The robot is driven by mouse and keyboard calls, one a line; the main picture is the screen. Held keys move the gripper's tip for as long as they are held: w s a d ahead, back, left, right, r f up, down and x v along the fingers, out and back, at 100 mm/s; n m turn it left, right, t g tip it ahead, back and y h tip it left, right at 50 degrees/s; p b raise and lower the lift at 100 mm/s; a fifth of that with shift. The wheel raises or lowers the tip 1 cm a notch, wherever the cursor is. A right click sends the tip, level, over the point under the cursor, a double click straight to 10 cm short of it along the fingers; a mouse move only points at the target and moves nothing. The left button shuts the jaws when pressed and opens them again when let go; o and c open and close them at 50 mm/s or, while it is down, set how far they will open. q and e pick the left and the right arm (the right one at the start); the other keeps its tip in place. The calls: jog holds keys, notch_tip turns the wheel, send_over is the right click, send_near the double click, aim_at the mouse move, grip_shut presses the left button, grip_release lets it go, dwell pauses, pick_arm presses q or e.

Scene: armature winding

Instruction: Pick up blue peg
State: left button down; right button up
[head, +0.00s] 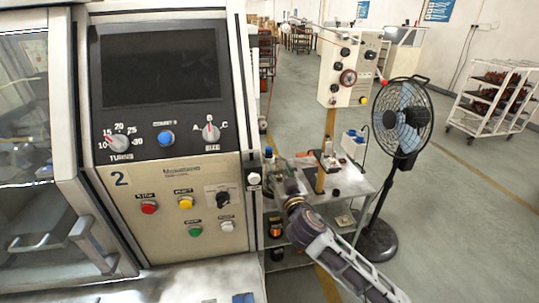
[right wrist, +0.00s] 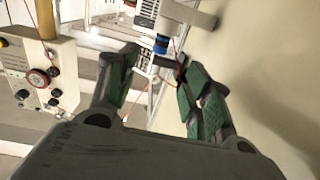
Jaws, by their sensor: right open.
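A small blue piece (head: 268,152) shows beside the machine's right edge, close to the tips of my right gripper (head: 280,168). In the right wrist view, a blue band (right wrist: 161,43) sits at the end of a white cylindrical part, between and just beyond the fingertips of my right gripper (right wrist: 160,66). I cannot tell for certain that these are the same blue peg. The right gripper is open, with its green-padded fingers spread and nothing clearly between them. My left gripper is not in view.
The machine's control panel (head: 170,195) stands left of my right arm. A metal trolley (head: 345,190), a winding unit (head: 350,72) on a post and a black fan (head: 403,115) stand right of it. A blue item (head: 242,298) lies on the front ledge. Open floor lies farther right.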

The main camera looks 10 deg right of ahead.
aim_at(270, 152)
jog(key=shift+w, duration=0.1)
jog(key=shift+w+a+p, duration=0.15)
jog(key=shift+w+p, duration=0.4)
jog(key=shift+w, duration=1.55)
jog(key=shift+w+a+p, duration=0.1)
jog(key=shift+w+p, duration=0.4)
jog(key=shift+w, duration=1.6)
jog(key=shift+w+r+p, duration=0.15)
jog(key=shift+w+p, duration=0.25)
jog(key=shift+w, duration=0.3)
jog(key=shift+w+r+p, duration=0.1)
jog(key=shift+w+p, duration=0.3)
jog(key=shift+w, duration=0.25)
jog(key=shift+w+a+f+p, duration=0.15)
jog(key=shift+w+p, duration=0.2)
jog(key=shift+w, duration=0.9)
jog(key=c, duration=1)
